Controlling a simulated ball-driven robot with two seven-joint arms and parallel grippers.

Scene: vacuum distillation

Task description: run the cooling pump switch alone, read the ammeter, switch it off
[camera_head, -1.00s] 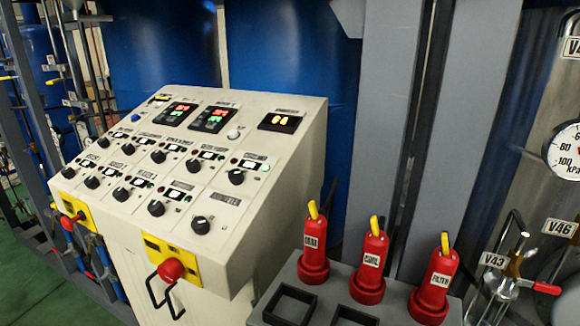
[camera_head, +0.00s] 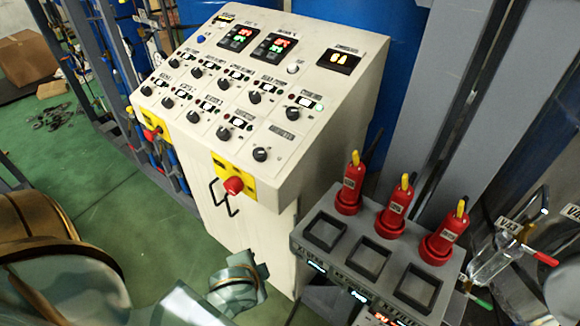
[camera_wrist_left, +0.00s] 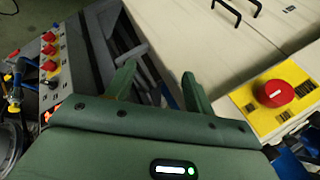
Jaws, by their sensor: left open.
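The cream control console (camera_head: 310,160) stands mid-view with rows of black rotary switches, such as this switch (camera_head: 290,112) with a lit green lamp (camera_head: 318,107) beside it. The switch labels are too small to read, so I cannot tell which is the cooling pump. My left gripper (camera_wrist_left: 160,75) is open and empty in the left wrist view, near the console's front and apart from the switches. My right gripper is not in view.
Red emergency buttons on yellow plates (camera_head: 234,185) and black handles (camera_head: 222,197) jut from the console's front. Green floor (camera_head: 90,165) is open at the left.

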